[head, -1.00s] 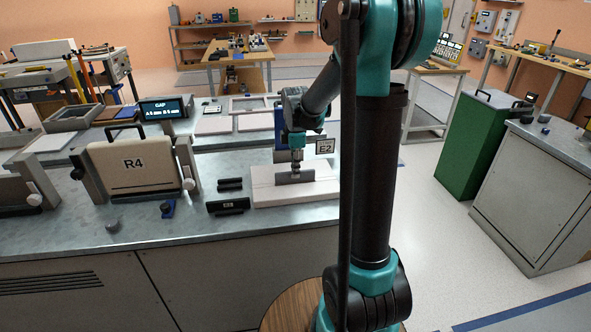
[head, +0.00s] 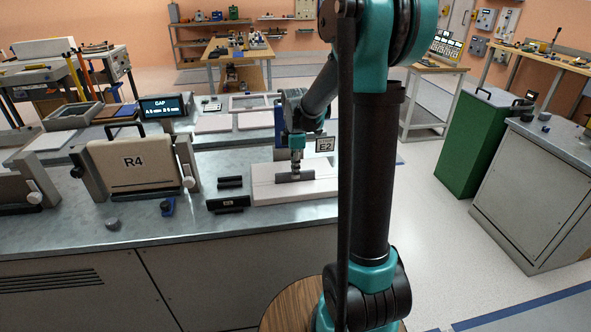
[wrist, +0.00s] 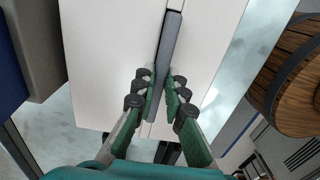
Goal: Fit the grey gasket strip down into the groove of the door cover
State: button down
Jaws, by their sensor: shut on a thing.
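The door cover (head: 318,188) is a pale flat block lying on the bench in the head view. It fills the middle of the wrist view (wrist: 105,75), with a narrow groove (wrist: 146,128) running along it. The grey gasket strip (head: 290,178) is a short dark bar on top of the cover. In the wrist view the strip (wrist: 172,38) runs along the groove line, with a dark gap showing on its left side. My gripper (wrist: 164,88) is shut on the strip, fingers pointing down at the cover. How deep the strip sits in the groove cannot be told.
Black blocks (head: 229,203) lie just left of the cover. A panel marked R4 (head: 132,165) stands in a clamp further left. A sign marked E2 (head: 325,145) stands behind the cover. A gap display (head: 165,107) is at the back. The bench front edge is close to the cover.

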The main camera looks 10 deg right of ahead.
jog(key=shift+f, duration=0.3)
jog(key=c, duration=1.5)
grip_release()
notch_tip(320, 180, up, 12)
jog(key=s+d+f+m+t, duration=0.1)
jog(key=s+f+m, duration=0.4)
jog(key=s+m, duration=0.1)
jog(key=s+d+f+m+t, duration=0.1)
jog(key=s+f+m, duration=0.4)
jog(key=s, duration=0.3)
jog(key=s+d+f+m+t, duration=0.2)
jog(key=s+f+m, duration=0.4)
jog(key=s+m, duration=0.1)
jog(key=shift+s, duration=0.55)
